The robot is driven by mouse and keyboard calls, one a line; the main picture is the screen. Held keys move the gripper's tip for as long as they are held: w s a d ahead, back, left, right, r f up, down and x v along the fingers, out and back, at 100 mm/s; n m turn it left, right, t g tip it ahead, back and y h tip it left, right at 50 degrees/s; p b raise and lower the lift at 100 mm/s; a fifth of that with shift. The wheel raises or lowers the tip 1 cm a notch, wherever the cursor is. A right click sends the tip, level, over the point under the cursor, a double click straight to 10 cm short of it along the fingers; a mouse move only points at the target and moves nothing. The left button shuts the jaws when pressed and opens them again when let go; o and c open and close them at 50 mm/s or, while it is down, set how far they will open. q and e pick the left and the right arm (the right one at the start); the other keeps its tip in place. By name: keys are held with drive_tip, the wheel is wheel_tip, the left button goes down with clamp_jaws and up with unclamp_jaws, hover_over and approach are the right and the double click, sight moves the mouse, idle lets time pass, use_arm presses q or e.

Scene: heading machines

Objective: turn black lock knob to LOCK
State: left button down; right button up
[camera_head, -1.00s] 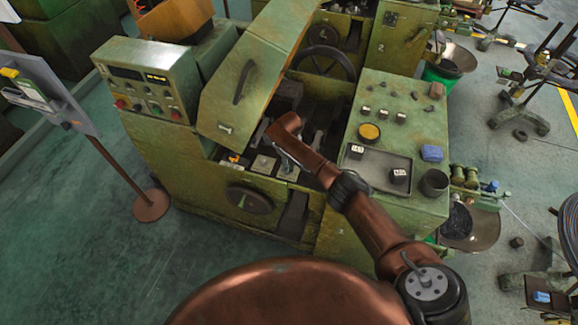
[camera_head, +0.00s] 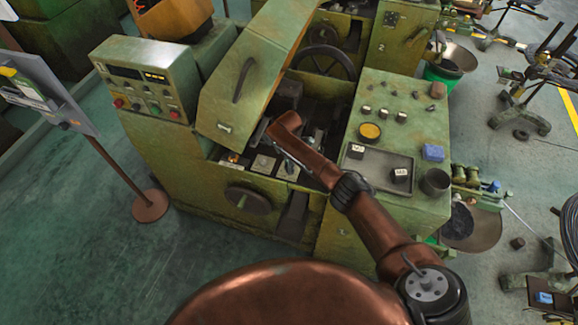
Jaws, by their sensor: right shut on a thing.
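My right arm comes in from the lower right and reaches over the front of the green heading machine (camera_head: 165,150). Its bent copper-coloured wrist is above the open bay. My right gripper (camera_head: 313,137) is down in the dark bay, mostly hidden behind my forearm. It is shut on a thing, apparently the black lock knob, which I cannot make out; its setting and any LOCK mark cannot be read. A dark round disc (camera_head: 248,198) with a pale green mark is low on the machine's front, apart from my arm. My left gripper is not in view.
The raised green cover (camera_head: 245,85) stands left of my wrist. A control box (camera_head: 150,80) is at the left. A bench top with a dark tray (camera_head: 377,170), small blocks and a blue item (camera_head: 433,153) lies to the right. A sign stand (camera_head: 150,206) stands on the floor.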

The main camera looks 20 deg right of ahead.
drive_tip(key=shift+n, duration=0.9)
drive_tip(key=o, duration=1.2)
drive_tip(key=shift+c, duration=0.2)
wheel_tip(320, 180, up, 12)
